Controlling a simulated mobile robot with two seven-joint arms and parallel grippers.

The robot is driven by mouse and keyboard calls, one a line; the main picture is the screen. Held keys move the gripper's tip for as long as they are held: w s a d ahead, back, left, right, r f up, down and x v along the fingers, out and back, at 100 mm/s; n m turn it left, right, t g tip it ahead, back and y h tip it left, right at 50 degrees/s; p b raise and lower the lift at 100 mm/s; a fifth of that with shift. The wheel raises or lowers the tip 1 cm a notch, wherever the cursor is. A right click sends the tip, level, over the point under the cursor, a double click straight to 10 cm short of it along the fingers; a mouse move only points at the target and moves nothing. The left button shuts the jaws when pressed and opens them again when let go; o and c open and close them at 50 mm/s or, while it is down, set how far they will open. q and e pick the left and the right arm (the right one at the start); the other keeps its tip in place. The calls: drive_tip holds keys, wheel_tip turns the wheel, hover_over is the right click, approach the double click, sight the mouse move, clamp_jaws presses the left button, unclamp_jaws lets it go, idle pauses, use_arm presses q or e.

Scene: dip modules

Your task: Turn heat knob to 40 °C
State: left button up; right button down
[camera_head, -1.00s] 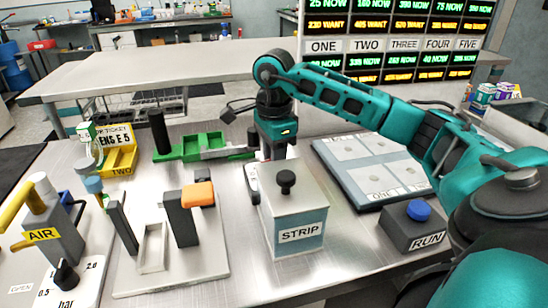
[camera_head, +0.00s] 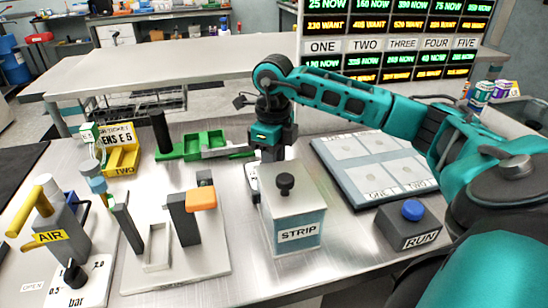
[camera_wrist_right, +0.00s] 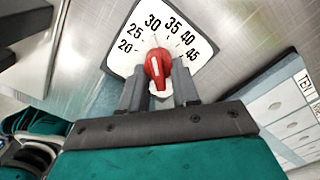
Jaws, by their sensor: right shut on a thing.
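The heat knob (camera_wrist_right: 158,66) is red with a white line and sits on a white dial plate (camera_wrist_right: 122,60) marked 20 to 45 in the right wrist view. Its white line points roughly up the picture, nearest the 30 to 35 part; the exact reading is unclear. My right gripper (camera_wrist_right: 158,92) is shut on the knob, with one grey finger on each side. In the head view, my right wrist (camera_head: 270,135) is behind the STRIP box, which hides the fingers and knob. A white edge of the plate (camera_head: 252,178) shows there. My left gripper is not in view.
The STRIP box (camera_head: 296,205) stands in front of my right gripper. The RUN button box (camera_head: 408,230) and a grey panel tray (camera_head: 345,185) are to the right. A white fixture with an orange block (camera_head: 201,200) and the AIR valve (camera_head: 55,235) are left.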

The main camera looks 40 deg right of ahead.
drive_tip(key=m, duration=0.2)
drive_tip(key=m+p, duration=0.1)
drive_tip(key=m, duration=0.3)
drive_tip(key=shift+a+r, duration=0.1)
drive_tip(key=shift+a, duration=0.15)
drive_tip(key=m, duration=0.3)
drive_tip(key=m+p, duration=0.1)
drive_tip(key=m, duration=0.2)
drive_tip(key=shift+w+a, duration=0.15)
drive_tip(key=shift+a, duration=0.05)
drive_tip(key=shift+m, duration=0.3)
drive_tip(key=c, duration=0.8)
unclamp_jaws()
wheel_tip(320, 180, up, 13)
drive_tip(key=shift+f+p, duration=0.1)
drive_tip(key=shift+p, duration=0.55)
